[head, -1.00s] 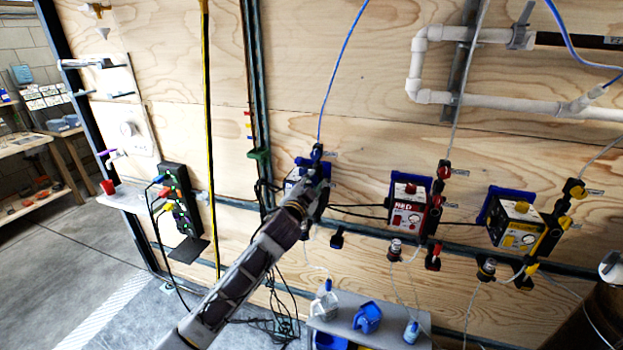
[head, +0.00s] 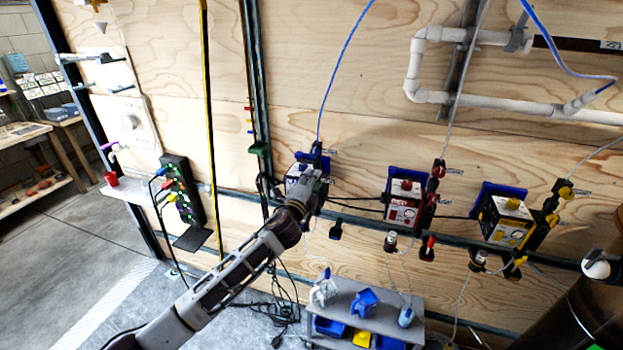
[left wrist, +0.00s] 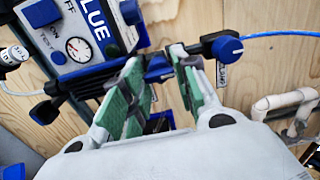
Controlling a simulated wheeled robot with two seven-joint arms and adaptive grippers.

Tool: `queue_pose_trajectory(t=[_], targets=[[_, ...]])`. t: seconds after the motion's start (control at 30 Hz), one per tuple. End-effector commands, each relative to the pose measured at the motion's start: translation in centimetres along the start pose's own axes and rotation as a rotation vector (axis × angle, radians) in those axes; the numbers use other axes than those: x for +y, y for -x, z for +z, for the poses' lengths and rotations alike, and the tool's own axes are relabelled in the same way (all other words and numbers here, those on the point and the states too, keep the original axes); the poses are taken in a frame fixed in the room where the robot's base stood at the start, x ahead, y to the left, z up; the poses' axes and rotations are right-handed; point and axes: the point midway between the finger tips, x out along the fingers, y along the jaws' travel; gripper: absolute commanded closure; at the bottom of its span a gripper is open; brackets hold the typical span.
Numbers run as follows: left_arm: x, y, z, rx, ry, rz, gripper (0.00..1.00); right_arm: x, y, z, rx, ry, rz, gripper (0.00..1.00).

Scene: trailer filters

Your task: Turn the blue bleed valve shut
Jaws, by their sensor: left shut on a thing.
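The blue-marked filter unit (head: 300,171) is on the plywood wall, left of the red and yellow ones. It also shows in the left wrist view (left wrist: 75,35), with a gauge and the word BLUE. My left gripper (head: 315,180) is at the right side of this unit. In the left wrist view its green-padded fingers (left wrist: 158,75) stand on both sides of the blue bleed valve (left wrist: 158,66) on the black manifold and are shut on it. The fingers partly hide the valve. Another blue knob (left wrist: 228,47) is beside the blue hose. My right gripper is not in view.
The red unit (head: 404,203) and yellow unit (head: 508,220) hang to the right. A grey cart (head: 372,325) with bottles and blue bins stands below. A power strip (head: 182,195) with cables is at the left. White pipes (head: 480,100) run at the upper right.

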Motion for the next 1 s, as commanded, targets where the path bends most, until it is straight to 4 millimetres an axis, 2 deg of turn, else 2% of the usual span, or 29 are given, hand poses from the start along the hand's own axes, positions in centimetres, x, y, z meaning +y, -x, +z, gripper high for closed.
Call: queue_pose_trajectory(t=[0.23,0.53,0.57,0.7,0.73,1.0], targets=[[0.05,0.01,-0.05,0.001,-0.041,0.000,0.94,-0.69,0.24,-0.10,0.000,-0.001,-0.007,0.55],[0.09,0.01,-0.04,0.001,-0.042,0.000,0.94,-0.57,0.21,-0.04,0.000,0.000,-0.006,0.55],[0.09,0.01,-0.04,0.001,-0.042,0.000,0.69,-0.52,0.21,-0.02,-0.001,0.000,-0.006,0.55],[0.08,0.01,-0.03,0.000,-0.042,0.000,0.51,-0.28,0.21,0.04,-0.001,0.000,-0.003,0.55],[0.07,0.01,-0.03,0.000,-0.041,0.000,0.48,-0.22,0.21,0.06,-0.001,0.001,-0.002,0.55],[0.05,0.01,-0.01,0.000,-0.041,0.000,0.48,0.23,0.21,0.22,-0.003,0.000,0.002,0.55]])
